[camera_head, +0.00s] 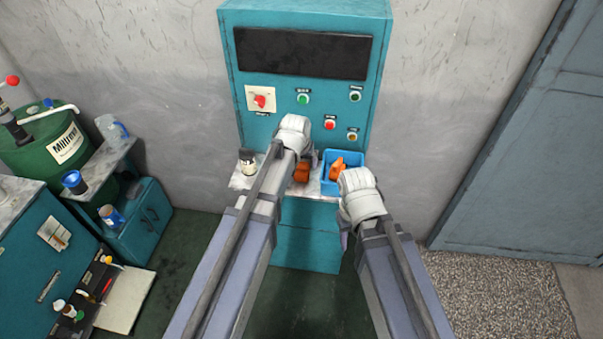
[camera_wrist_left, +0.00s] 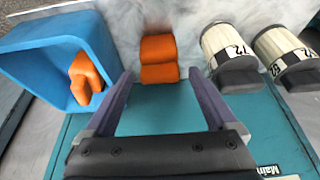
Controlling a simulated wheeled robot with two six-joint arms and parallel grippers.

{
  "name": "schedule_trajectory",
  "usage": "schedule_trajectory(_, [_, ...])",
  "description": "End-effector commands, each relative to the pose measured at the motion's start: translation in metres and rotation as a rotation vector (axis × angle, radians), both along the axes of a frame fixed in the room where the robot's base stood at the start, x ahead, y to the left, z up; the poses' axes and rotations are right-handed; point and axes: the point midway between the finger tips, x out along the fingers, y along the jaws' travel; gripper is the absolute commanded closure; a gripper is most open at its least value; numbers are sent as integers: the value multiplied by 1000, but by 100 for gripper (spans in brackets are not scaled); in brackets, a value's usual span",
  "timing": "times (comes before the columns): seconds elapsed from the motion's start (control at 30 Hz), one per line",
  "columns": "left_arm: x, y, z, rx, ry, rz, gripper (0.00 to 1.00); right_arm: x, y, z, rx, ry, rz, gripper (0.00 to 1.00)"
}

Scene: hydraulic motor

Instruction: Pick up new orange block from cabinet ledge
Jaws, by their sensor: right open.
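An orange block (camera_wrist_left: 158,58) with two rounded lobes sits on the pale ledge (camera_wrist_left: 115,22) of the teal cabinet. It also shows in the head view (camera_head: 302,173), just beside my left wrist. My left gripper (camera_wrist_left: 161,74) is open and empty, its fingertips on either side of the block's near end, with a gap on each side. Another orange block (camera_wrist_left: 86,78) lies in a blue bin (camera_wrist_left: 30,42) beside it; the bin also shows in the head view (camera_head: 328,186). My right gripper (camera_head: 358,190) is near the bin's front right, its fingers largely hidden.
Two white-and-dark cylinders (camera_wrist_left: 232,55) (camera_wrist_left: 285,55) stand on the ledge, on the other side of the block from the bin. The cabinet's control panel (camera_head: 300,105) with knobs and buttons rises behind the ledge. A teal bench (camera_head: 150,215) and green drum (camera_head: 45,150) stand at left.

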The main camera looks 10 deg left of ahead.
Motion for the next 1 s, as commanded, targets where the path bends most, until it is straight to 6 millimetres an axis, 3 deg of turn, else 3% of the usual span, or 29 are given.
schedule_trajectory(0.07, [0, 0, 0, 0, 0, 0, 19, 0, 0, 0, 0, 0, 0, 50])
schedule_trajectory(0.77, [0, 0, 0, 0, 0, 0, 98, 0, 0, 0, 0, 0, 0, 50])
schedule_trajectory(1.0, [0, 0, 0, 0, 0, 0, 100, 0, 0, 0, 0, 0, 0, 50])
